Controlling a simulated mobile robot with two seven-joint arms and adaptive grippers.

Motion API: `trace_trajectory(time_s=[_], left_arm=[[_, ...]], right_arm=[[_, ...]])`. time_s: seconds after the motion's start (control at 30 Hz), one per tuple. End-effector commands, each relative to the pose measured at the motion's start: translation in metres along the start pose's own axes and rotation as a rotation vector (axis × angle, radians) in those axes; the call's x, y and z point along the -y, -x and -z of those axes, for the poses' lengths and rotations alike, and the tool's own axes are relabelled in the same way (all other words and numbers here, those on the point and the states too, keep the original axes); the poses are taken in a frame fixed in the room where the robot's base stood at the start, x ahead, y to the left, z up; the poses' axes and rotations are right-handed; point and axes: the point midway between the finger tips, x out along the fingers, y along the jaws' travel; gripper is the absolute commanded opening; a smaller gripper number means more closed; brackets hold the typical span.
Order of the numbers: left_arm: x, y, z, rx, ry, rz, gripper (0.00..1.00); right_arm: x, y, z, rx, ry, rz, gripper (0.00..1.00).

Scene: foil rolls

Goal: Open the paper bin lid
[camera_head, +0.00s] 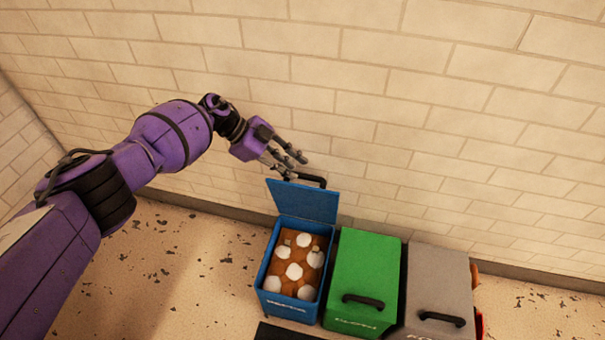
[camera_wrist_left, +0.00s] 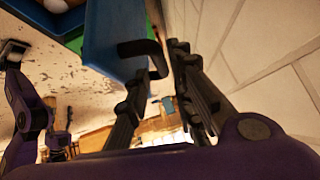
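The blue bin (camera_head: 266,270) stands by the wall, with a blurred white label on its front. Its blue lid (camera_head: 305,202) is raised upright at the back, with a black handle (camera_head: 306,180) on its upper edge. The lid (camera_wrist_left: 115,35) and handle (camera_wrist_left: 146,50) also show in the left wrist view. My left gripper (camera_head: 295,168) is just above the handle, fingers apart and empty. In the left wrist view the fingers (camera_wrist_left: 160,85) are spread, with the handle close to the left finger; I cannot tell if they touch.
White round pieces lie on brown contents inside the blue bin. A green bin (camera_head: 364,270) and a grey bin (camera_head: 440,280) stand to its right, both with lids shut. The pale brick wall (camera_head: 420,110) is close behind. The speckled floor (camera_head: 190,260) is clear to the left.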

Motion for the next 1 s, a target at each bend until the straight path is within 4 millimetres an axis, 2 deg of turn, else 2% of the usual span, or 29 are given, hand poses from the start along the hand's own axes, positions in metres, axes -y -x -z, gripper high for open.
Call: trace_trajectory(time_s=[0.1, 0.33, 1.0], left_arm=[[0.000, 0.026, 0.000, 0.001, -0.002, 0.000, 0.22], [0.000, 0.054, 0.001, -0.001, 0.000, -0.001, 0.22], [0.000, 0.059, 0.001, -0.001, -0.001, -0.001, 0.22]], right_arm=[[0.000, 0.000, 0.000, 0.000, 0.001, 0.000, 0.53], [0.000, 0.000, 0.001, -0.001, 0.001, 0.000, 0.53], [0.000, 0.000, 0.001, 0.000, 0.003, 0.001, 0.53]])
